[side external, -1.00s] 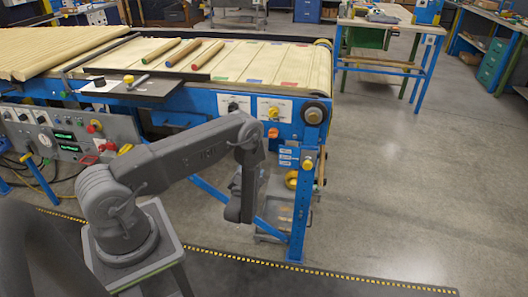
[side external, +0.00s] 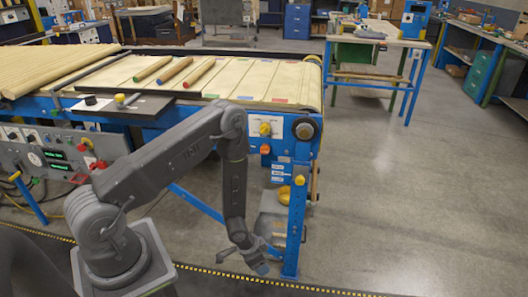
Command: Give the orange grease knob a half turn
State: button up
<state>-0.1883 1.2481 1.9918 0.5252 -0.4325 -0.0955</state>
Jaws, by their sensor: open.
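A small orange knob (side external: 265,149) sits on the blue end frame of the conveyor table, just below a yellow knob (side external: 265,129) on a white plate. My gripper (side external: 250,262) hangs low in front of the table's right end, well below the orange knob and apart from it. Its fingers look spread and empty, pointing down toward the floor. My forearm passes just left of the white plate and hides part of the panel there. The fingertips are small in this view.
A black roller hub (side external: 305,130) is at the table corner. Coloured turned rods (side external: 175,71) lie on the conveyor. The floor at right is clear.

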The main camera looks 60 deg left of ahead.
jog(key=w+a+r+n+t+y, duration=0.25)
jog(key=w+r+n+t, duration=0.25)
jog(key=w, duration=0.3)
jog(key=n+t+y, duration=0.4)
jog(key=n+y, duration=0.7)
jog(key=y, duration=0.1)
send_near(264, 151)
jog(key=x, duration=1)
jog(key=shift+w+a, duration=0.15)
jog(key=shift+a, duration=0.05)
jog(key=c, duration=0.9)
jog(key=shift+m, duration=1.8)
